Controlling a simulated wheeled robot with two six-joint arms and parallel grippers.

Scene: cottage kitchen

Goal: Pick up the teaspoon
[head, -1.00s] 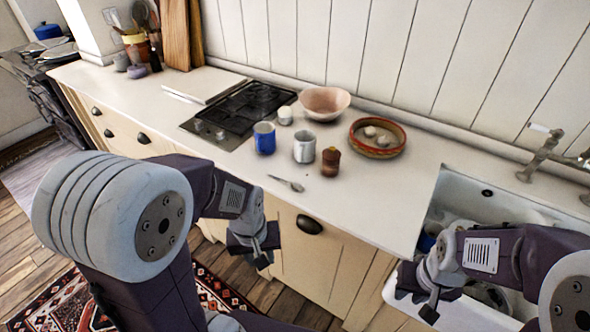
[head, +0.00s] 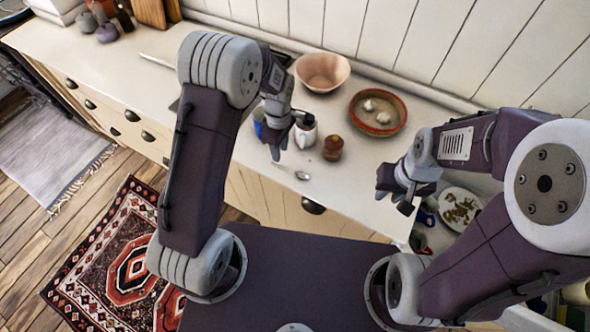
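The teaspoon (head: 301,175) lies on the pale counter near its front edge, in the head view. Its bowl is toward the right and its handle runs up to the left. My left gripper (head: 288,140) is above the counter, just behind and left of the teaspoon in the picture, fingers pointing down. It looks open and is apart from the spoon. My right gripper (head: 393,202) is by the counter's right end near the sink, apart from the spoon; its fingers look spread and empty.
A white mug (head: 305,134) and a blue mug (head: 258,124) are partly hidden by my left gripper. A brown jar (head: 333,148) stands right of them. Behind are a pink bowl (head: 322,71) and a red-brown bowl (head: 378,110). A plate (head: 459,208) is in the sink.

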